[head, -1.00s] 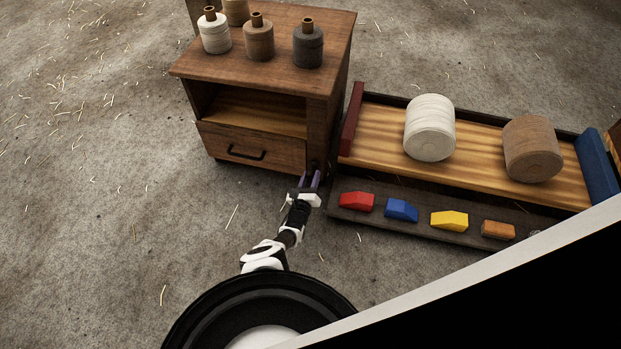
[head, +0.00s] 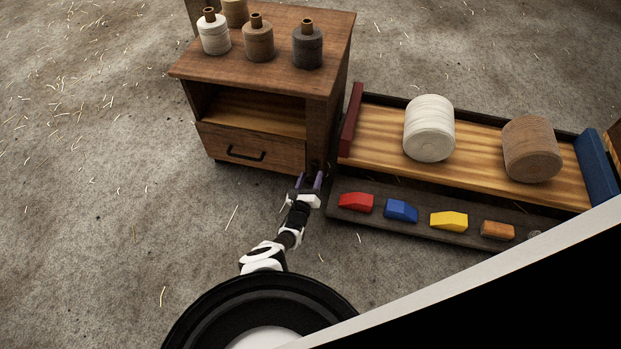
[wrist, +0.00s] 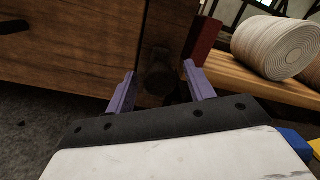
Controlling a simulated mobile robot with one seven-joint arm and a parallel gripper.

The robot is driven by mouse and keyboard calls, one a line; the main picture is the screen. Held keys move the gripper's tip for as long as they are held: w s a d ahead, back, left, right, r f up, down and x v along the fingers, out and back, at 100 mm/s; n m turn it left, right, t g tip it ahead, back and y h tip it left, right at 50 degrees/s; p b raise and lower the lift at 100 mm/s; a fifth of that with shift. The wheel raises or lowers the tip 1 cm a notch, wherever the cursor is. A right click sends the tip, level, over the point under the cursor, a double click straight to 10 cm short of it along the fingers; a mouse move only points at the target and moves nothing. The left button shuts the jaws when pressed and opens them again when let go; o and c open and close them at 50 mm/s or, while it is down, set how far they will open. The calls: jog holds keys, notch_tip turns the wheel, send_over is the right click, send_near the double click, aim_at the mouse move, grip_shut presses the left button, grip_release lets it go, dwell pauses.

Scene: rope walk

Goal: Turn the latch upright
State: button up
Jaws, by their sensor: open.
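The latch (wrist: 159,77) is a small dark knob on the right front post of the wooden cabinet (head: 262,88). In the wrist view it is dim, and I cannot tell which way its handle points. In the head view it is a dark spot beyond my fingertips, mostly hidden. My gripper (head: 309,178) is open in front of that post. In the wrist view its two purple fingers (wrist: 159,84) stand to the left and right of the latch, with space between; I cannot tell whether either touches it.
The cabinet's drawer has a black handle (head: 246,153). Several bottle-shaped spools stand on top. To the right, a wooden rack (head: 474,146) with a dark red end block (head: 351,119) holds two big rope rolls. A dark tray before it holds coloured blocks (head: 401,211). The floor at left is clear.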

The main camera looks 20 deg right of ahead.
jog(key=p+v, duration=0.3)
jog(key=v, duration=0.4)
jog(key=shift+s+a, duration=0.1)
